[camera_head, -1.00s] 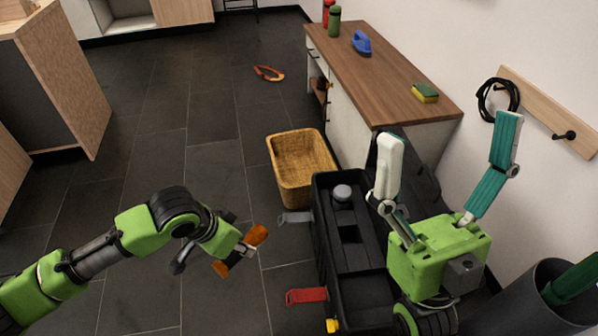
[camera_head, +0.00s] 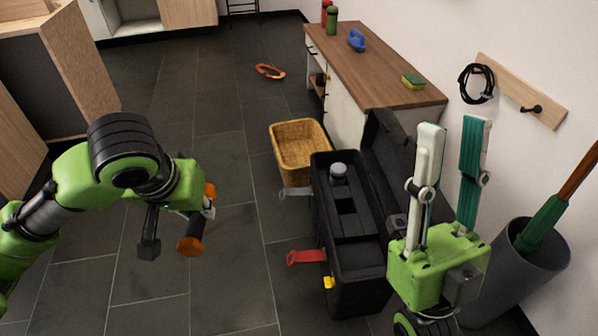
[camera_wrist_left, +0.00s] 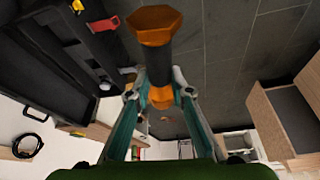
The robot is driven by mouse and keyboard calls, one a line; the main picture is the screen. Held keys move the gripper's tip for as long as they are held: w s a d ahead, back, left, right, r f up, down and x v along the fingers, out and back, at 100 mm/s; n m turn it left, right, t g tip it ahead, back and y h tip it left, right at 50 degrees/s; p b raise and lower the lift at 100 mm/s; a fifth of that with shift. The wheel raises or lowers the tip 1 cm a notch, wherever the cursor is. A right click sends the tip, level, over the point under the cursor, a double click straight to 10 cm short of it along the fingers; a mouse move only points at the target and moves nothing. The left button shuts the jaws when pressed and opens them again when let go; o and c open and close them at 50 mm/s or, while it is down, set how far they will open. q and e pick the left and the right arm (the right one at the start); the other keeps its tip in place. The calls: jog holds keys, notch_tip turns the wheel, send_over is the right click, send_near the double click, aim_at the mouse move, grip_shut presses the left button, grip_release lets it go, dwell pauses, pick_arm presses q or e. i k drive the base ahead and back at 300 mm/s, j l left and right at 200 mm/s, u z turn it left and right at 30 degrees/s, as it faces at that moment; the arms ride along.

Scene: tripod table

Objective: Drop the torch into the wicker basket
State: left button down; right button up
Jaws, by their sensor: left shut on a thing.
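The torch has orange ends and a dark middle. In the head view its orange end (camera_head: 190,246) hangs below my left gripper (camera_head: 205,210), which is shut on it. In the left wrist view the torch (camera_wrist_left: 157,62) stands between the fingers of my left gripper (camera_wrist_left: 160,90), its wide orange end toward the top. The wicker basket (camera_head: 300,148) stands on the floor to the right of and beyond the torch. The torch is apart from it. My right gripper (camera_head: 452,180) is at the right with its two fingers pointing up, spread apart and empty.
A wooden-topped cabinet (camera_head: 375,75) is behind. A grey bin (camera_head: 515,270) stands at the right. An orange-red object (camera_head: 270,71) lies on the floor. Floor left of the basket is clear.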

aim_at(295, 161)
jog(key=k+z, duration=0.45)
jog(key=k+l+z, duration=0.25)
jog(key=z, duration=0.2)
jog(key=i+j+z, duration=0.15)
jog(key=j+z, duration=0.2)
jog(key=i+j+z, duration=0.1)
jog(key=j+z, duration=0.2)
jog(key=j, duration=0.2)
jog(key=i+j+z, duration=0.1)
jog(key=j+z, duration=0.25)
jog(key=i+j, duration=0.1)
jog(key=j, duration=1.45)
jog(key=i+j, duration=0.15)
jog(key=j, duration=1.35)
jog(key=i+j, duration=0.15)
jog(key=j, duration=0.6)
